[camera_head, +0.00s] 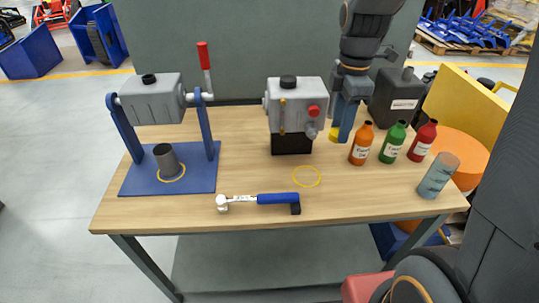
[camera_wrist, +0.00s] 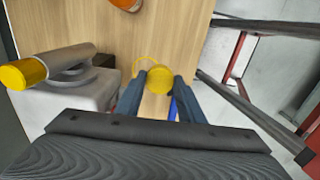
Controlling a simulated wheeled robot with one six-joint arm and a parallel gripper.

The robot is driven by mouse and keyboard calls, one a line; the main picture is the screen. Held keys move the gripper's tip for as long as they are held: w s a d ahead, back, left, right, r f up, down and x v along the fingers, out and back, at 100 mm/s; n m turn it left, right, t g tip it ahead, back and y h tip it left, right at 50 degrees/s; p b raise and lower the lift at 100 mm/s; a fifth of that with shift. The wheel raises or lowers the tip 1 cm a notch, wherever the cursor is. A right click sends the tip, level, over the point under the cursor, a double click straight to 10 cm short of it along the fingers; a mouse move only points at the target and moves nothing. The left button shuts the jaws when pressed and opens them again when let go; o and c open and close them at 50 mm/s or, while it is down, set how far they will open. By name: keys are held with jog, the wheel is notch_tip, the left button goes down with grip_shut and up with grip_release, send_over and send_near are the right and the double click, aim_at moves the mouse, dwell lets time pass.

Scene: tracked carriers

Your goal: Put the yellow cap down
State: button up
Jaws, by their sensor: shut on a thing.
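The yellow cap (camera_head: 334,133) is between the blue fingertips of my gripper (camera_head: 341,134), above the table and just right of the grey gearbox-like unit. In the wrist view the cap (camera_wrist: 159,78) sits between both fingertips, and my gripper (camera_wrist: 158,84) is shut on it. A thin yellow ring (camera_head: 307,178) is marked on the wooden table (camera_head: 250,160), in front of the unit and lower left of the cap. Part of the ring also shows in the wrist view (camera_wrist: 146,61), behind the cap. The inside of the ring is bare.
The grey unit (camera_head: 297,101) stands close left of my gripper. An orange bottle (camera_head: 361,146), a green bottle (camera_head: 393,142) and a red bottle (camera_head: 423,141) stand to the right. A blue-handled wrench (camera_head: 272,198) lies in front of the ring.

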notch_tip(320, 180, down, 18)
jog(key=p, duration=0.4)
dwell(0.4)
jog(key=shift+f, duration=0.1)
jog(key=o, duration=1)
jog(key=shift+o, duration=0.2)
